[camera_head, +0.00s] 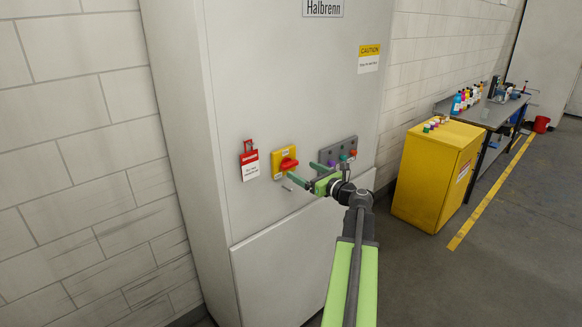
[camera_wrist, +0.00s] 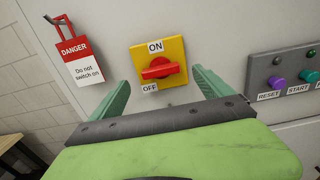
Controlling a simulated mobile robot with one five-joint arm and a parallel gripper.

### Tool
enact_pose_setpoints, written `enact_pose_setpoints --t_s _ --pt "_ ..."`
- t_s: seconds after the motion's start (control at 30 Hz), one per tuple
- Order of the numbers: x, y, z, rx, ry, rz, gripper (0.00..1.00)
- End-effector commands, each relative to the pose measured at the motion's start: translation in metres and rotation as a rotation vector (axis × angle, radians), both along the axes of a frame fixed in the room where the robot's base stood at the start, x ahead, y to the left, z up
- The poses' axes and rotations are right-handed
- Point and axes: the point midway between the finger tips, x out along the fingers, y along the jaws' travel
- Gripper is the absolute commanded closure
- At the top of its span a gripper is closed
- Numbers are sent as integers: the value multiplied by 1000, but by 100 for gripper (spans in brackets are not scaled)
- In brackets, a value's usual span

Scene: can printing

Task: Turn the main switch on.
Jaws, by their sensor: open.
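The main switch is a red rotary handle (camera_wrist: 160,68) on a yellow plate (camera_wrist: 174,47), fixed to the grey cabinet front. Its handle lies roughly horizontal, with the ON label (camera_wrist: 155,46) above and the OFF label (camera_wrist: 150,88) at lower left. In the head view the switch (camera_head: 287,163) is left of my gripper (camera_head: 301,171). My gripper is open and empty. In the wrist view its green fingers (camera_wrist: 161,77) point toward the plate, one on each side of the handle. I cannot tell whether they touch anything.
A red and white DANGER "Do not switch on" tag (camera_wrist: 82,64) hangs left of the switch, on a red hasp. A button panel (camera_head: 336,150) is at right. A yellow cabinet (camera_head: 432,175) and a workbench (camera_head: 490,112) stand farther right.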

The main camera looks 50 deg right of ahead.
Motion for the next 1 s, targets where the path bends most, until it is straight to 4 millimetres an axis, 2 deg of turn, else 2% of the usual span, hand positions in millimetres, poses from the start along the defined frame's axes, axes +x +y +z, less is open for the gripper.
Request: enact_pose_setpoints --t_s 0.03,0.1,0.3,0.67,1.0 --pt "15 -2 0 0 0 4 10" --pt "31 -3 0 0 0 3 10" --pt "59 -5 0 -1 0 2 10" --pt "65 -5 0 -1 0 -1 10" --pt "64 -5 0 -1 0 -1 53"
